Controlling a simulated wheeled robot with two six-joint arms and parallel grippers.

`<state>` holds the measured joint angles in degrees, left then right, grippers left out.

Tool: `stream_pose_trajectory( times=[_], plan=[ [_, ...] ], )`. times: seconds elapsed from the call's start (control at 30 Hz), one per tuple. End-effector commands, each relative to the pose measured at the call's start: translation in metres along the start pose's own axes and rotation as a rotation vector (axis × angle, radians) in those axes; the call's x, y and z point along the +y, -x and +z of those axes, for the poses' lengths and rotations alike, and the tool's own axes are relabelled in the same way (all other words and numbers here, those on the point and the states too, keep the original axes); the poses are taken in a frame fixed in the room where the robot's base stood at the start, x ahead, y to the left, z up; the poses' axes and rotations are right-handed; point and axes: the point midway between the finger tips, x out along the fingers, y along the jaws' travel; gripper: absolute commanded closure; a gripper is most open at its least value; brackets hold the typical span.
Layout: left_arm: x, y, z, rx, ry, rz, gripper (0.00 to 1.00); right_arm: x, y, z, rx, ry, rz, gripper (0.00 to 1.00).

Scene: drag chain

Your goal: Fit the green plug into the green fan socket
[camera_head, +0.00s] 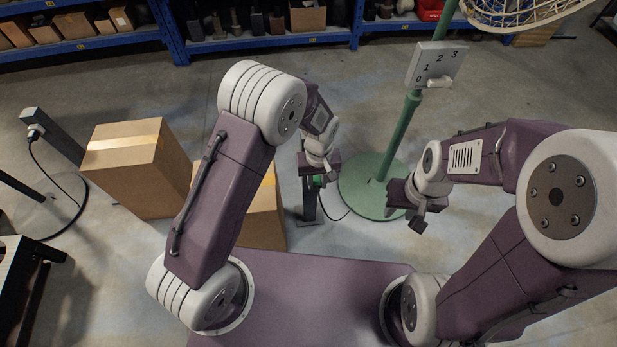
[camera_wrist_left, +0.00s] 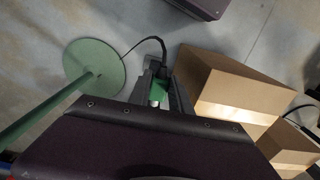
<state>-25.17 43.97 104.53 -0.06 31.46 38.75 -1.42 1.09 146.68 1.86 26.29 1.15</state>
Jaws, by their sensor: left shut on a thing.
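My left gripper (camera_head: 318,181) is shut on the green plug (camera_wrist_left: 160,88), which shows between its two fingers in the left wrist view. In the head view only a bit of green shows under the gripper. A short grey post (camera_head: 309,204) stands right below the gripper. A black cable (camera_wrist_left: 150,40) runs from beside the fingers to the round green fan base (camera_wrist_left: 95,62). The green socket cannot be told apart from the plug, so I cannot tell whether they are joined. My right gripper (camera_head: 407,214) hangs open and empty in front of the green fan stand (camera_head: 400,135).
Cardboard boxes (camera_head: 135,168) stand left of my left gripper. A second grey post (camera_head: 52,135) with a white plug and cable stands at the far left. A panel numbered 0 to 3 (camera_head: 437,65) is on the fan stand. Blue shelves (camera_head: 265,42) line the back.

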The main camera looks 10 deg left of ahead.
Motion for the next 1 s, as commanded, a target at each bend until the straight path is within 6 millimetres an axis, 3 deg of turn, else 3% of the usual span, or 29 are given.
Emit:
stream_pose_trajectory(
  times=[0.27, 0.7, 1.0],
  plan=[
    [0.000, 0.000, -0.003, 0.000, 0.001, 0.000, 1.00, 0.000, 0.001, 0.000, 0.000, 0.000, 0.000, 0.64],
    [0.000, 0.001, -0.043, 0.001, 0.001, 0.001, 1.00, 0.000, 0.010, -0.001, 0.000, 0.000, 0.000, 0.64],
    [-0.001, 0.000, -0.049, 0.000, 0.000, 0.000, 1.00, 0.000, 0.011, -0.001, 0.000, 0.000, 0.000, 0.64]
  ],
)
